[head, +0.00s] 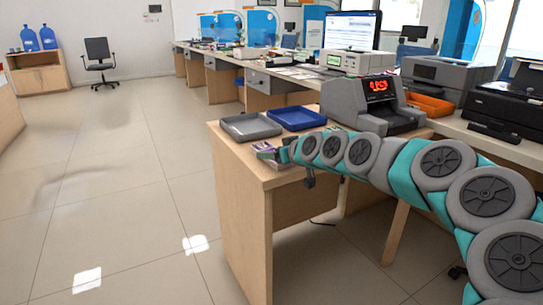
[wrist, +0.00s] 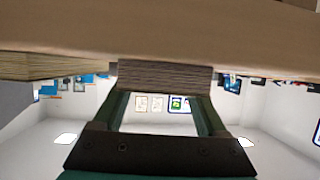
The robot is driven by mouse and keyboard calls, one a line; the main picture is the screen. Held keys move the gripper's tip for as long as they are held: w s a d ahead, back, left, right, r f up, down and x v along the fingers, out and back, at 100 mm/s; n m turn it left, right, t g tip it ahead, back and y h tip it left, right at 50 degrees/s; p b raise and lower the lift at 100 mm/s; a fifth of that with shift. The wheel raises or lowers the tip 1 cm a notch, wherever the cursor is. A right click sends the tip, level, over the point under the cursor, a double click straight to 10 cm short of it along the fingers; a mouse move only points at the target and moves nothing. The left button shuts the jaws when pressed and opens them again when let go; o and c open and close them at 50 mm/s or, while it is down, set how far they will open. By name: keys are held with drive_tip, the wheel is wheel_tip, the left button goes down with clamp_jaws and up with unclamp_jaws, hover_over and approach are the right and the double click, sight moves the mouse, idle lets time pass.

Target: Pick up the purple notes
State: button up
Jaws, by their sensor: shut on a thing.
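The purple notes (head: 264,147) show as a small purplish bundle at the end of my arm in the head view, over the near counter's left part. My gripper (head: 272,153) is there, shut on them; its fingers partly hide the bundle. In the wrist view, the layered edge of the notes (wrist: 164,76) spans the space between the two fingertips of my gripper (wrist: 164,92). The bundle is close to the counter surface; I cannot tell whether it touches it.
A grey tray (head: 250,132) and a blue tray (head: 297,123) stand just behind my gripper. A note counter with a red display (head: 378,92) stands to the right, with an orange tray (head: 430,107) beyond. The counter's (head: 240,168) front left edge is close. Open floor lies left.

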drive_tip(key=shift+c, duration=0.9)
